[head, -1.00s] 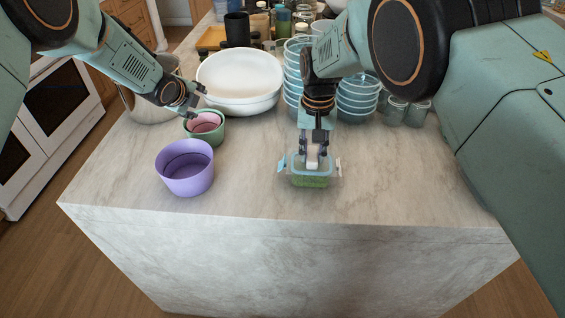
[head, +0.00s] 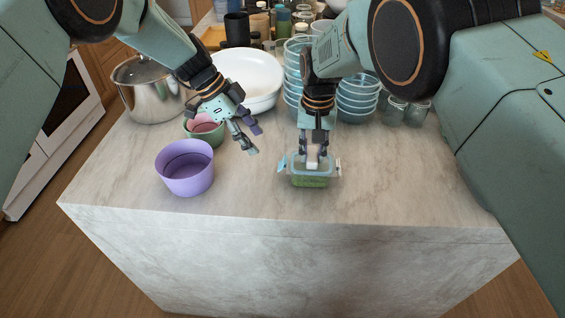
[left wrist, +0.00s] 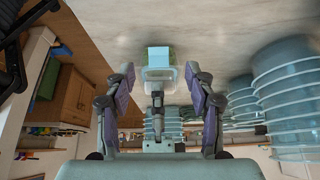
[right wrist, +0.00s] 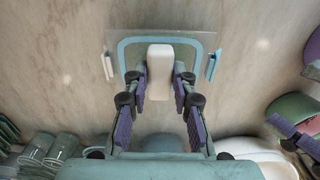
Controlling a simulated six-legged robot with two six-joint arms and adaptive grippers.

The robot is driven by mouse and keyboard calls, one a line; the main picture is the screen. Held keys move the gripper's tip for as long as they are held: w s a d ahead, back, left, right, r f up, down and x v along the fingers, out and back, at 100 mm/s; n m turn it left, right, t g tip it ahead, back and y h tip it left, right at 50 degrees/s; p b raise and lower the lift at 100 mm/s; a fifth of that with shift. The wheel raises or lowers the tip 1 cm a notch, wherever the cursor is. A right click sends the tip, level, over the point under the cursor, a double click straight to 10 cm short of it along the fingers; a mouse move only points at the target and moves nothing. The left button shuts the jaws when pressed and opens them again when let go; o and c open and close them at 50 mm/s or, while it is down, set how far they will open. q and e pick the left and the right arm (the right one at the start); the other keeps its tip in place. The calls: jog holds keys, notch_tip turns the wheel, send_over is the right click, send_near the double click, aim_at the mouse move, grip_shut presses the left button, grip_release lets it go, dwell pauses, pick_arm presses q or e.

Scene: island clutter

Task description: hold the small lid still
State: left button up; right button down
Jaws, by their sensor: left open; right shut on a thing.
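The small lid (right wrist: 197,42) is clear with a light-blue seal, side clips and a white block-shaped handle (right wrist: 160,72). It sits on a small container with green contents (head: 311,181) near the counter's front. My right gripper (head: 313,160) comes down from above and is shut on the lid's white handle, with one finger on each side in the right wrist view. My left gripper (head: 256,142) is open and empty, above the counter to the left of the lid. In the left wrist view the container (left wrist: 159,56) shows ahead, between and beyond the open fingers (left wrist: 160,80).
A purple bowl (head: 185,178) stands left, with a green bowl (head: 217,137) behind it. A white bowl (head: 262,75), a steel pot (head: 150,100), stacked blue bowls (head: 357,98) and jars (head: 417,114) line the back. The counter right of the lid is clear.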

aim_at(279, 166)
pick_arm(q)
jog(key=shift+s+d+r+x, duration=0.1)
jog(key=shift+d+x, duration=0.05)
jog(key=shift+x, duration=1.4)
jog(key=shift+s+d+r+x, duration=0.1)
jog(key=shift+x, duration=1.45)
jog(key=shift+s+d+x, duration=0.1)
jog(key=shift+d+x, duration=0.05)
jog(key=shift+x, duration=1.4)
jog(key=shift+c, duration=0.2)
jog(key=c, duration=0.6)
jog(key=shift+c, duration=0.2)
